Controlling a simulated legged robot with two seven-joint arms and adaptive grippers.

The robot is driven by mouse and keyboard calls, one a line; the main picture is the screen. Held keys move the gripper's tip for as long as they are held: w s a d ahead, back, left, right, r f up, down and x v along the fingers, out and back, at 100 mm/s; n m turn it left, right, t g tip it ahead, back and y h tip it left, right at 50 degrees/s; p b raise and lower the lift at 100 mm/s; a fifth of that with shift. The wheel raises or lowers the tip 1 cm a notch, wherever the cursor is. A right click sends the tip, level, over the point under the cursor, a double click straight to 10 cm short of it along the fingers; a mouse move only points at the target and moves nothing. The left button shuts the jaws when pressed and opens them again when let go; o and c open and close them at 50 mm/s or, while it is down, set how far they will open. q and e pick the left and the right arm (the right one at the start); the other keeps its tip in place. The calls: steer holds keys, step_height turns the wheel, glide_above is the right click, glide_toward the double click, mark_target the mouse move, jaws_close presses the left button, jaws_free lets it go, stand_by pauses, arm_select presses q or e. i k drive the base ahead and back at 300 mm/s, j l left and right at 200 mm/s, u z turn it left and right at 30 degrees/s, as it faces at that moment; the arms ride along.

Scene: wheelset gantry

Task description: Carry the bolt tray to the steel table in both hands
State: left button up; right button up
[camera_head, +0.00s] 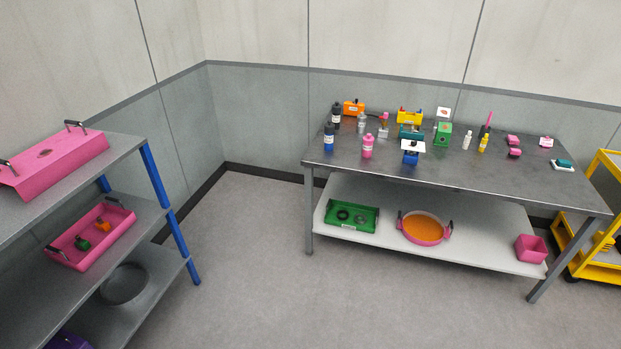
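A pink tray (71,246) with a dark handle at each end sits on the middle shelf of the rack at the left. A green piece (82,243) and an orange piece (102,226) lie in it; they are too small to tell if they are bolts. A green tray (334,223) with dark ring-like parts sits on the lower shelf of the steel table. I cannot tell which one is the bolt tray. The steel table (465,173) stands at the right, its top partly covered. Neither of my grippers is in view.
A pink box (50,165) with handles sits on the rack's top shelf (113,157). Bottles and boxes crowd the table's back and left; its front right is clearer. An orange-filled pan (423,229) is below. A yellow cart (595,258) stands right. Floor between is clear.

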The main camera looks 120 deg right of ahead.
mark_target(502, 177)
steer(key=z, duration=4.85)
steer(key=i+j, duration=0.1)
steer(key=j, duration=0.2)
steer(key=i+j, duration=0.1)
steer(key=j, duration=0.25)
steer(key=i+j, duration=0.1)
steer(key=j, duration=0.2)
